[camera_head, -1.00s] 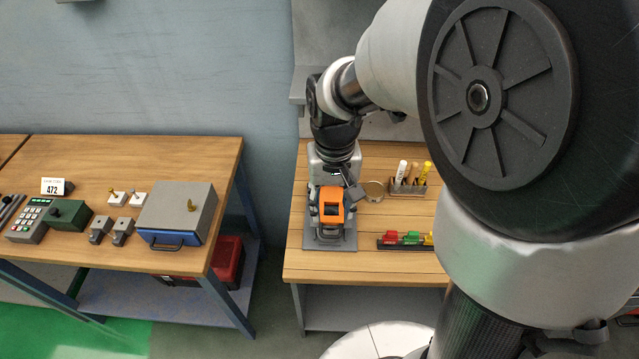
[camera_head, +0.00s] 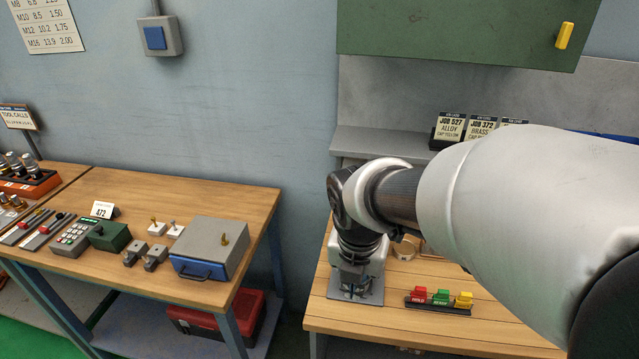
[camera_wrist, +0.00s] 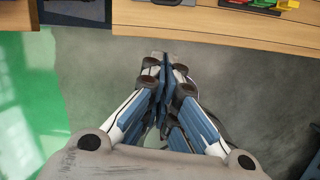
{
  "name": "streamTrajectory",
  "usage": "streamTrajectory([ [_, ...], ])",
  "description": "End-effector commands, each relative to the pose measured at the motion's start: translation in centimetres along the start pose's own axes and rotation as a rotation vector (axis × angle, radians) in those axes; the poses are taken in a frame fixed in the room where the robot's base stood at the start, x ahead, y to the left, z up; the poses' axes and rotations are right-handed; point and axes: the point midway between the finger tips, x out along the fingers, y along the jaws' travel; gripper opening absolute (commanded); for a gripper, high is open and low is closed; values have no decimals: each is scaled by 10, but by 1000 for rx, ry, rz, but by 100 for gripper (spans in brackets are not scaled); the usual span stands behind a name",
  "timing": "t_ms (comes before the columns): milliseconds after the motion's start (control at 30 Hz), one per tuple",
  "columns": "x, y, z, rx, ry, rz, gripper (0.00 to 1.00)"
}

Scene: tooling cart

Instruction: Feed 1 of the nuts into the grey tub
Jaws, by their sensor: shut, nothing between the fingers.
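My gripper (camera_wrist: 164,62) is shut and empty in the wrist view, its fingertips together over the grey floor, just short of the bench's front edge. In the head view my arm hides part of a grey machine (camera_head: 376,262) on a grey base plate (camera_head: 374,297) at the left end of the right bench. A round tan tin (camera_head: 405,249) sits just right of my wrist. I cannot make out any nuts or a grey tub in these frames; my arm may hide them.
The right bench (camera_head: 335,318) carries a black rack (camera_head: 437,307) of red, green and yellow blocks. The left bench (camera_head: 130,190) holds a grey box with a blue front (camera_head: 208,247), a keypad (camera_head: 76,236) and small fixtures. A floor gap separates the benches.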

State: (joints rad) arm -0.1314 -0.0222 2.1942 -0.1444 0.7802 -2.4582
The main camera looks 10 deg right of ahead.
Motion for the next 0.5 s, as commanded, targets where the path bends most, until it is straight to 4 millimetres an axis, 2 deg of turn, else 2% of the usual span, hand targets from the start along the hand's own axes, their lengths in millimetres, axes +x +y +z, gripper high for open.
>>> streamTrajectory([
  [100,2,1,0,-93,-6,1,0],
  [267,15,0,-1,-114,-6,0,0],
  [500,66,0,-2,-111,-3,-2,0],
])
